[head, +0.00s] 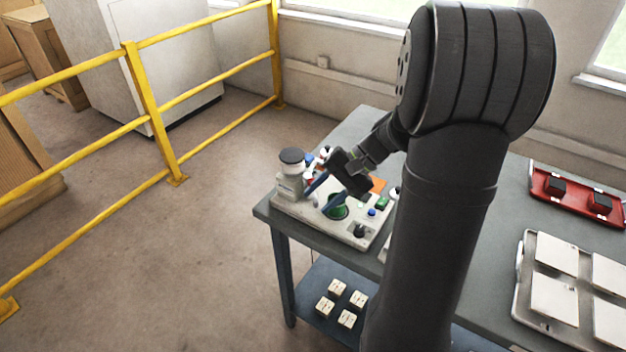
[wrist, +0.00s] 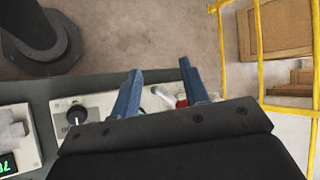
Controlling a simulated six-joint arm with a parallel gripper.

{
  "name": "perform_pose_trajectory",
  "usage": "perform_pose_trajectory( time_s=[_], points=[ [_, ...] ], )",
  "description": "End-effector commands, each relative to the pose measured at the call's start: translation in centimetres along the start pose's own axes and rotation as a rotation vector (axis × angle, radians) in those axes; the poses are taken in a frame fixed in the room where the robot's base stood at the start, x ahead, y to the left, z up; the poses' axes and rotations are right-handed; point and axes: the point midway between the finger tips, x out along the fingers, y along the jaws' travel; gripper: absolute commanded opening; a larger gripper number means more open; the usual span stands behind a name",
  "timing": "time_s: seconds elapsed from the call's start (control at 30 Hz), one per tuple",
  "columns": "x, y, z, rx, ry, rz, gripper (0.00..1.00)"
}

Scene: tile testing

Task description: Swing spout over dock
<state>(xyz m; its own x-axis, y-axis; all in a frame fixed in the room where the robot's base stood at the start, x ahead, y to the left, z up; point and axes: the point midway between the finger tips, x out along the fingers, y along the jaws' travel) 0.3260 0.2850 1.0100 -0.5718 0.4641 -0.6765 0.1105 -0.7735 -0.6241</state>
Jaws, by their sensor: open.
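The pale test unit (head: 347,233) sits at the left end of the grey table. A pale post with a dark round cap (head: 291,158) stands at its left rear corner. A green round spot (head: 336,208), possibly the dock, lies on the unit's top, partly behind my fingers. My gripper (head: 319,195) is above the unit, near the post, with its blue fingers apart. In the wrist view my open gripper (wrist: 160,68) has a pale rod-like part (wrist: 163,96), possibly the spout, showing between its fingers beside a red part (wrist: 181,101). I cannot tell whether the fingers touch anything.
Small knobs and an orange patch (head: 377,185) crowd the unit's rear and right. A red tray (head: 577,197) with black blocks and a tray of white tiles (head: 533,316) lie to the right. Pale blocks (head: 347,319) sit on the lower shelf. A yellow railing (head: 150,100) stands left.

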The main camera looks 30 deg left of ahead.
Motion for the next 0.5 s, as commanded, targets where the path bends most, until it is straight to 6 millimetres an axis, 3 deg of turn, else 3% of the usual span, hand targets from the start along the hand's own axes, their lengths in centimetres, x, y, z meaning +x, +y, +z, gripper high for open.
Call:
perform_pose_trajectory(
  time_s=[0.03, 0.3, 0.5],
  points=[
    [-0.2, 1.5, 0.2, 0.133, -0.009, -0.092, 0.41],
    [-3.0, 6.5, 1.1, 0.800, -0.098, -0.643, 0.41],
    [-5.9, 9.4, 1.3, 1.117, -0.180, -0.988, 0.41]
  ],
)
